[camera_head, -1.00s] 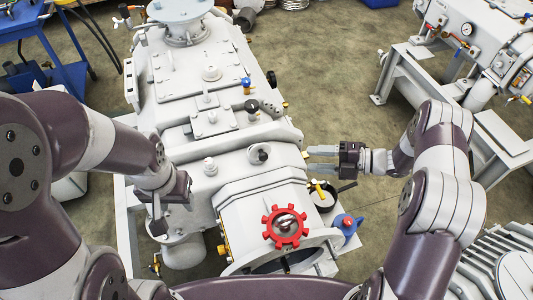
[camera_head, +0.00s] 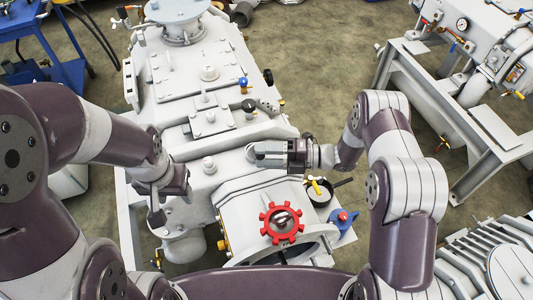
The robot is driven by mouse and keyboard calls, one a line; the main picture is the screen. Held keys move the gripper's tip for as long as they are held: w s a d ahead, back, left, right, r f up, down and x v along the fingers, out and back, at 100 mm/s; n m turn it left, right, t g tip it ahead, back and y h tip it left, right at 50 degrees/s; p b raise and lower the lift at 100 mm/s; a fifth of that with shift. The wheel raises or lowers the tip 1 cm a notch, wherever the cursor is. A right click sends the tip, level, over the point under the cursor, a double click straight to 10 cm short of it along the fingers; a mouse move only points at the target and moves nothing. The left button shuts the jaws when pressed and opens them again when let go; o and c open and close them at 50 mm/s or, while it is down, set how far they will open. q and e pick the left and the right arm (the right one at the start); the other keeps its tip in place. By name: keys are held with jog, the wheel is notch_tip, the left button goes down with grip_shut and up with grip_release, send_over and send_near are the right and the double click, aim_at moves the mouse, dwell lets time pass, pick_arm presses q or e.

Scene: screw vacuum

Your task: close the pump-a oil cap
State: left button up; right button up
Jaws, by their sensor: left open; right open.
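The pale grey pump (camera_head: 215,138) fills the middle of the head view. Several small caps and fittings stand on its top; I cannot tell which is the oil cap. A dark-and-light round fitting on the top's front part is now hidden behind my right gripper (camera_head: 256,154). That gripper is open, with its fingers pointing left over the pump top; I cannot tell whether it touches anything. My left gripper (camera_head: 157,218) is open and points down at the pump's left front side, apart from the caps.
A red handwheel (camera_head: 282,222) sits at the pump's front. A black knob (camera_head: 248,105), a blue-topped valve (camera_head: 244,84) and a pale cap (camera_head: 208,164) stand on its top. A second grey machine (camera_head: 490,45) is at the right, with open floor between.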

grip_shut()
